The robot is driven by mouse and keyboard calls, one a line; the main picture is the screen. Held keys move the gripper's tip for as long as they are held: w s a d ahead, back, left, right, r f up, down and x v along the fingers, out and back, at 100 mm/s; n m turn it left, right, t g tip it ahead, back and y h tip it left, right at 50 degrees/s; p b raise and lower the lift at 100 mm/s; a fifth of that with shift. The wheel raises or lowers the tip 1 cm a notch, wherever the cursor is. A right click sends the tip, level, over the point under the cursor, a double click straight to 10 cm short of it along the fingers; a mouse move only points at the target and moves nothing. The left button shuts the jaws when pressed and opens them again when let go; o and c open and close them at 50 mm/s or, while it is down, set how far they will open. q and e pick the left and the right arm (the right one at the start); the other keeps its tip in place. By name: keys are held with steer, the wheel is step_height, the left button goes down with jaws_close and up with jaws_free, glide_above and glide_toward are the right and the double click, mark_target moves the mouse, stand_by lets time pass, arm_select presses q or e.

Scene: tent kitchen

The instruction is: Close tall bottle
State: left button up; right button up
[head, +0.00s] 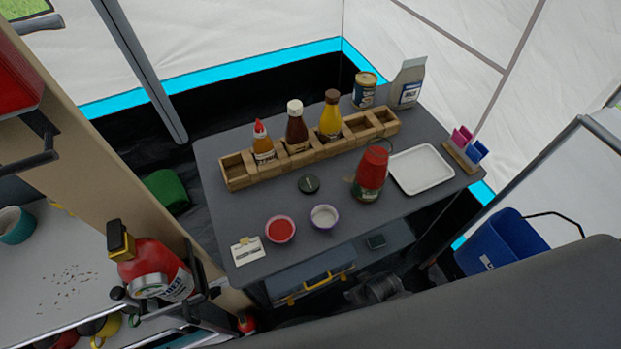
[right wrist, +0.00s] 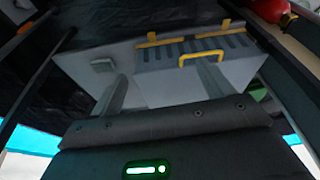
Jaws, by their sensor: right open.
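A red bottle or jar (head: 370,173) with a dark lower part stands on the grey table (head: 225,205), left of the white tray. A round dark lid (head: 309,184) lies flat on the table to its left. In the wooden rack (head: 235,172) stand a red-tipped sauce bottle (head: 263,143), a brown bottle with a pale cap (head: 296,125) and a yellow bottle with a brown cap (head: 331,117). I cannot tell which is the tall bottle. My right gripper (right wrist: 160,85) is open and empty in the right wrist view, with no bottle there. My left gripper is not in view.
A white tray (head: 421,169), a tin (head: 365,90), a carton (head: 408,83), a red bowl (head: 281,229) and a pale bowl (head: 324,216) are on the table. A grey box with a yellow handle (right wrist: 200,57) is low ahead of the right gripper. A fire extinguisher (head: 155,270) is at left.

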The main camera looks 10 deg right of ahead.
steer(key=w+a+r+n+t+y+p, duration=0.1)
steer(key=w+a+r, duration=0.15)
steer(key=r, duration=1.25)
steer(key=w+a+r+t+p, duration=0.1)
steer(key=w+r+t, duration=0.15)
steer(key=r, duration=1.25)
steer(key=w+a+r+n+t+y, duration=0.1)
steer(key=w+a+r+n+y, duration=0.15)
steer(key=w+a, duration=0.35)
steer(key=w+a+r+n+t+y, duration=0.1)
steer(key=w+a+r+n+y, duration=0.2)
steer(key=a, duration=0.5)
steer(key=w+a+r+n+g+y, duration=0.1)
steer(key=a+n+g, duration=0.2)
steer(key=a+n, duration=0.45)
steer(key=w+a+r+n+g+y, duration=0.1)
steer(key=a+n+g+y, duration=0.15)
steer(key=a+n, duration=0.45)
steer(key=w+d+n+g+h, duration=0.1)
steer(key=w+d+h, duration=0.4)
steer(key=d, duration=0.5)
steer(key=w+d+g+h, duration=0.2)
steer(key=w+d+h, duration=0.3)
steer(key=d, duration=0.6)
steer(key=shift+d+r+n+h, duration=0.25)
steer(key=shift+r+n+h, duration=0.15)
